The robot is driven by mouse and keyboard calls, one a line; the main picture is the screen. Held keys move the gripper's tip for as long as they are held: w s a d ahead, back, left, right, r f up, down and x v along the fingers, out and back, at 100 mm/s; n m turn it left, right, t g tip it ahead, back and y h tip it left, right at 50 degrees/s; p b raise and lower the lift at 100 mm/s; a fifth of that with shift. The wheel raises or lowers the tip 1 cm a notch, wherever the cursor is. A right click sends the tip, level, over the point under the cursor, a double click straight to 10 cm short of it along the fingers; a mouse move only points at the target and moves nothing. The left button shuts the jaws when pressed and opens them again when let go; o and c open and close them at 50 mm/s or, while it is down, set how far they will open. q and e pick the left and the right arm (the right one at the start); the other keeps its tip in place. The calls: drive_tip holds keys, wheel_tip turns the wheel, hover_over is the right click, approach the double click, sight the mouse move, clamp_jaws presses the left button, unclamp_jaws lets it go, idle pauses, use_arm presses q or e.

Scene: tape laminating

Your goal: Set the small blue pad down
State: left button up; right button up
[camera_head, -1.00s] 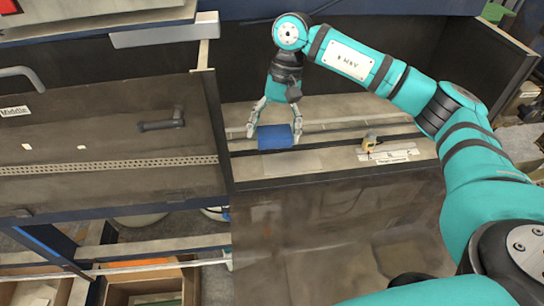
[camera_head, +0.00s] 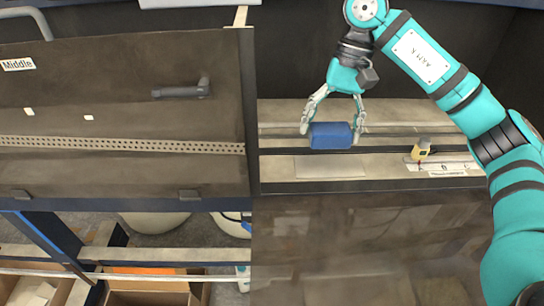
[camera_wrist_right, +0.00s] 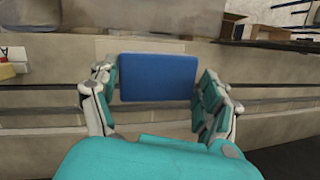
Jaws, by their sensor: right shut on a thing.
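The small blue pad (camera_head: 331,135) is between the fingers of my right gripper (camera_head: 332,128), over the shelf strips in the right bay in the head view. My right gripper is shut on it, with one finger at each end. In the right wrist view the pad (camera_wrist_right: 158,77) shows as a flat blue rectangle between the fingers (camera_wrist_right: 157,90). Whether the pad touches the shelf is hard to tell. My left gripper is not in view.
A small yellow object (camera_head: 421,149) stands on the shelf right of the pad, near a white label (camera_head: 448,174). A light rectangular plate (camera_head: 330,167) lies in front of the pad. A brown panel (camera_head: 120,115) with a handle closes in the left side.

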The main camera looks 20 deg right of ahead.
drive_tip(key=w+a, duration=0.1)
drive_tip(key=a, duration=0.2)
drive_tip(key=w+a+p, duration=0.1)
drive_tip(key=a, duration=0.3)
drive_tip(key=w+a, duration=0.1)
drive_tip(key=a, duration=0.2)
drive_tip(key=shift+a+r+p, duration=0.15)
drive_tip(key=shift+r+p, duration=0.1)
drive_tip(key=shift+p, duration=0.1)
drive_tip(key=shift+b+x, duration=0.4)
drive_tip(key=shift+x, duration=0.5)
drive_tip(key=shift+w+a+f, duration=0.1)
drive_tip(key=shift+w+f, duration=0.05)
drive_tip(key=shift+f, duration=0.15)
drive_tip(key=shift+f+b, duration=0.35)
drive_tip(key=shift+f, duration=0.15)
wheel_tip(320, 180, down, 4)
drive_tip(key=shift+r+b, duration=0.1)
drive_tip(key=shift+b, duration=0.75)
drive_tip(key=shift+p, duration=0.35)
